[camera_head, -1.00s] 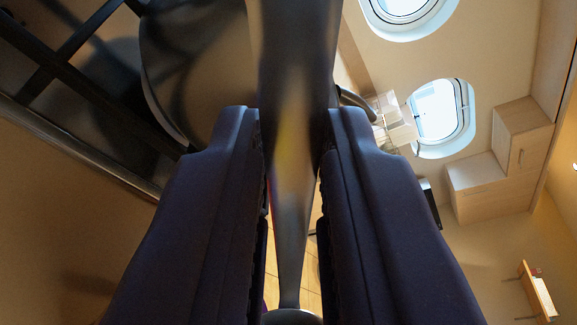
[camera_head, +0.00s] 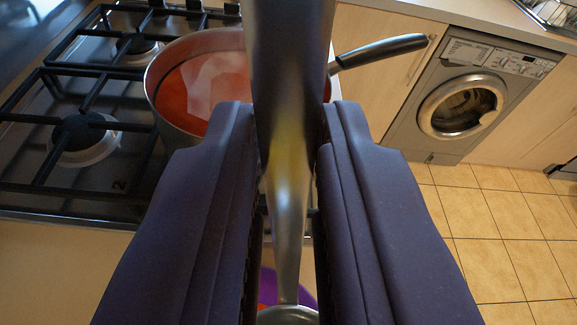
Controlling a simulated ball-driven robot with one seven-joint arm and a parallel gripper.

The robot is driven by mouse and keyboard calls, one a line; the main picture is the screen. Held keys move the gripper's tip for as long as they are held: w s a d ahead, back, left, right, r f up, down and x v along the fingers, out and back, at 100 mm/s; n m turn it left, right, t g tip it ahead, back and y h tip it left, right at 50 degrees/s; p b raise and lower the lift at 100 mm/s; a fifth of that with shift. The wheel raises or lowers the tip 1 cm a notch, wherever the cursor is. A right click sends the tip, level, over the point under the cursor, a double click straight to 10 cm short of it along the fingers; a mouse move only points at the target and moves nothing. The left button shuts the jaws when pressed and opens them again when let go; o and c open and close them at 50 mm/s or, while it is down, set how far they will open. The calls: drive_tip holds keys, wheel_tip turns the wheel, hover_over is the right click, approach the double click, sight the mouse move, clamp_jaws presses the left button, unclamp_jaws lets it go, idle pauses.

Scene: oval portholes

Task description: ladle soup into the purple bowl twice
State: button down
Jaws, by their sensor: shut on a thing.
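My gripper (camera_head: 287,125) is shut on the metal ladle (camera_head: 288,215), with a dark finger on each side of its handle. The ladle's bowl end shows only in part at the bottom edge, so I cannot tell whether it holds soup. The purple bowl (camera_head: 305,297) is beyond the ladle's lower end, mostly hidden by the ladle and fingers. A bit of red shows inside it. The pot (camera_head: 165,113) of red soup (camera_head: 205,88) stands on the stove, up and left of my gripper, partly hidden by it.
The black-grated gas stove (camera_head: 115,185) fills the left side. The pot's handle (camera_head: 380,50) sticks out to the right. A bare tan counter (camera_head: 60,275) lies at the lower left. A washing machine (camera_head: 465,95) stands at the right above open tiled floor (camera_head: 480,225).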

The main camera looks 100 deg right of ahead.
wheel_tip(320, 180, up, 8)
drive_tip(key=d+m+p, duration=0.1)
drive_tip(key=shift+w+t, duration=0.25)
drive_tip(key=shift+t, duration=0.05)
drive_tip(key=shift+d, duration=0.1)
